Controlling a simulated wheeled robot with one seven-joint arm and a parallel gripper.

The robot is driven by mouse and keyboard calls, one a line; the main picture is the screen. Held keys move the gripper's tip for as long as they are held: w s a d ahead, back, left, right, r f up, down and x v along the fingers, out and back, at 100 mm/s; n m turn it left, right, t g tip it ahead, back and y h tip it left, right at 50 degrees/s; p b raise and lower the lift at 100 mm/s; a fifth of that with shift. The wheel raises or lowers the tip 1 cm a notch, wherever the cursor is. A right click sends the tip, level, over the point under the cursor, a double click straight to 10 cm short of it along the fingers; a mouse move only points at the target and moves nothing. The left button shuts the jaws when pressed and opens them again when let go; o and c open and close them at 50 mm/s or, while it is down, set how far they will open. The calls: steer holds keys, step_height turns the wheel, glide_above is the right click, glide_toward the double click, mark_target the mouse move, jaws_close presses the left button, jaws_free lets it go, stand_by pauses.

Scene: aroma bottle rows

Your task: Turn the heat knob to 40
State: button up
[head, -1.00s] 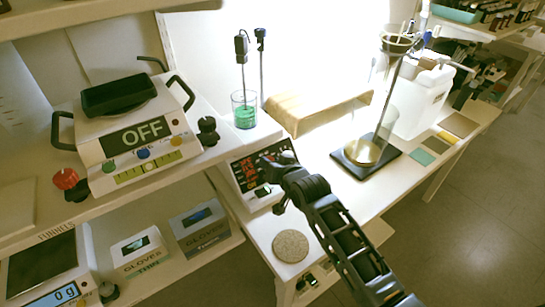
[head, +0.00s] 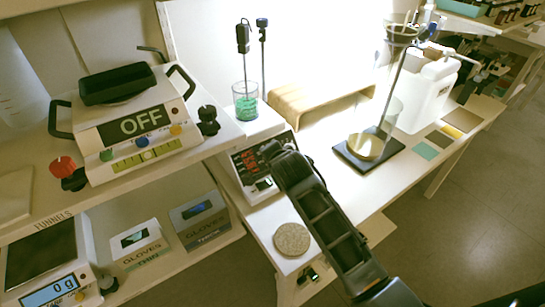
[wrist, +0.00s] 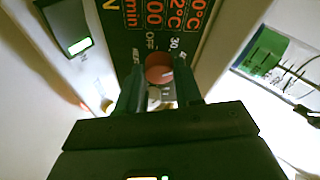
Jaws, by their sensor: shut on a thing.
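The heat stirrer (head: 233,181) stands on the bench in the head view, with red digits on its dark sloping panel. A beaker of green liquid (head: 245,103) stands on top of it. In the wrist view the red knob (wrist: 158,66) sits on the panel (wrist: 133,42), with OFF and 30 printed around it. Where the knob points cannot be told. My gripper (wrist: 159,78) is shut on the red knob, one finger on each side. In the head view my gripper (head: 268,152) is at the panel, and my arm hides the knob.
A device reading OFF (head: 142,123) stands on the left shelf, with a separate red knob (head: 63,167). A cork mat (head: 292,240) lies in front of the stirrer. A wooden stand (head: 320,98) and a funnel stand (head: 368,160) are to the right.

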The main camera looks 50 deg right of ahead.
steer(key=shift+m, duration=0.7)
steer(key=o, duration=1)
steer(key=shift+o, duration=0.2)
steer(key=v, duration=0.7)
steer(key=shift+s+a+r+b, duration=0.15)
steer(key=shift+a+r+b, duration=0.05)
steer(key=shift+r+b, duration=0.15)
steer(key=shift+f, duration=0.1)
